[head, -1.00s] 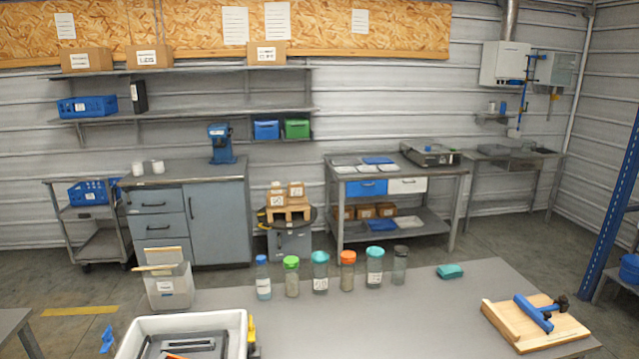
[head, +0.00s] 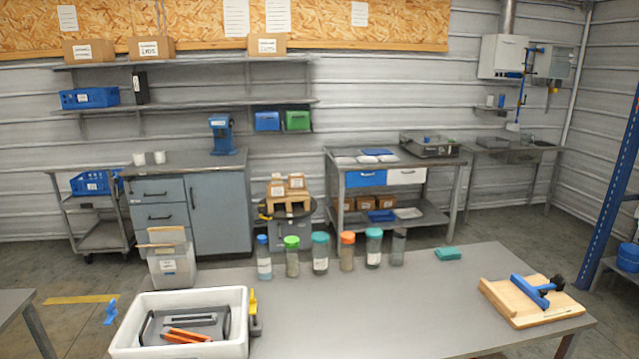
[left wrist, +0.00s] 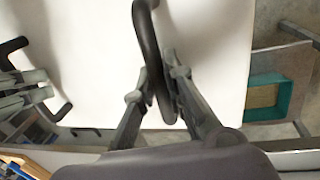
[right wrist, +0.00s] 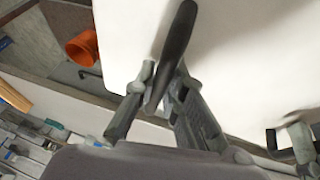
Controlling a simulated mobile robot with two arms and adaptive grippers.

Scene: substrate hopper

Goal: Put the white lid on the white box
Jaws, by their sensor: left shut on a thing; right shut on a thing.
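My left gripper (left wrist: 158,85) is shut on a dark curved handle (left wrist: 143,25) at a flat white panel, which looks like the white lid (left wrist: 90,40). My right gripper (right wrist: 164,78) is shut on another dark handle (right wrist: 180,28) on the white surface, which also shows in the right wrist view (right wrist: 250,50). Neither gripper shows in the head view. An open white box (head: 237,338) stands at the near left of the table in the head view, with a grey tray and orange-handled tool inside. What lies under the held white surface is hidden.
Several lidded jars (head: 320,255) stand in a row along the grey table's (head: 400,310) far edge. A clear container (head: 172,266) stands left of them. A wooden board with a blue clamp (head: 530,300) lies at the right. The table's middle is clear.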

